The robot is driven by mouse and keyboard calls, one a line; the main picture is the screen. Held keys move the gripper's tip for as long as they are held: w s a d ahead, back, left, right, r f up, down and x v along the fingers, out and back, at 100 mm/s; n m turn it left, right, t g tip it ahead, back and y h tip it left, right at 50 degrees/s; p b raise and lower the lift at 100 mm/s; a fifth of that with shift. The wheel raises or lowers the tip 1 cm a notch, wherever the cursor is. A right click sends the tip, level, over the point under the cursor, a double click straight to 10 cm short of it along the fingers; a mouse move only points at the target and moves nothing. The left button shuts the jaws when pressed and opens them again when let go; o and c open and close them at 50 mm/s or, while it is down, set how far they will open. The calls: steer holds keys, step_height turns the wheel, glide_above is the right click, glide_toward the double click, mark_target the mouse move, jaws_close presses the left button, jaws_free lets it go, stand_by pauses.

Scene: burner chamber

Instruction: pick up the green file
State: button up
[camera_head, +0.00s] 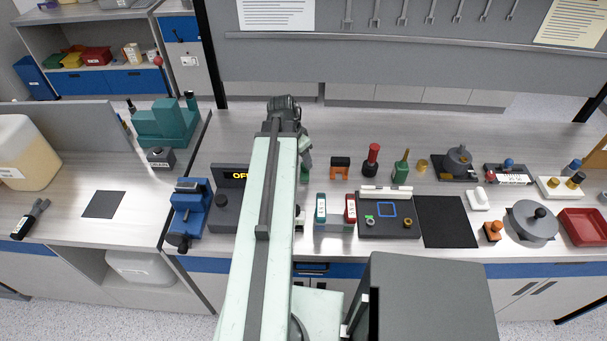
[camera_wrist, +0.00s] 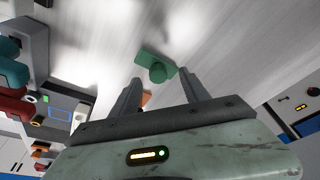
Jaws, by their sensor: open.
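In the wrist view a green piece (camera_wrist: 157,70) with a flat block and a round knob stands on the bench just beyond my fingertips, between them in the picture. My gripper (camera_wrist: 161,80) is open and empty. In the head view a green piece (camera_head: 306,174) shows beside my arm, partly hidden by it. My gripper (camera_head: 304,148) is mostly hidden by my arm in the head view.
An orange and black block (camera_head: 340,167) is close to the right of my gripper, then a red-handled tool (camera_head: 372,160). Teal (camera_head: 320,209) and red (camera_head: 350,209) pieces stand nearer the front edge. A black mat (camera_head: 445,222) lies bare. The bench behind is clear.

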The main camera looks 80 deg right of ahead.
steer(key=b+x, duration=0.4)
steer(key=x, duration=0.1)
steer(key=shift+s, duration=0.2)
steer(key=shift+r, duration=0.25)
steer(key=shift+c, duration=0.3)
jaws_close()
step_height(320, 180, up, 10)
steer(key=p, duration=1)
steer(key=shift+r+p, duration=0.1)
steer(key=shift+p, duration=0.25)
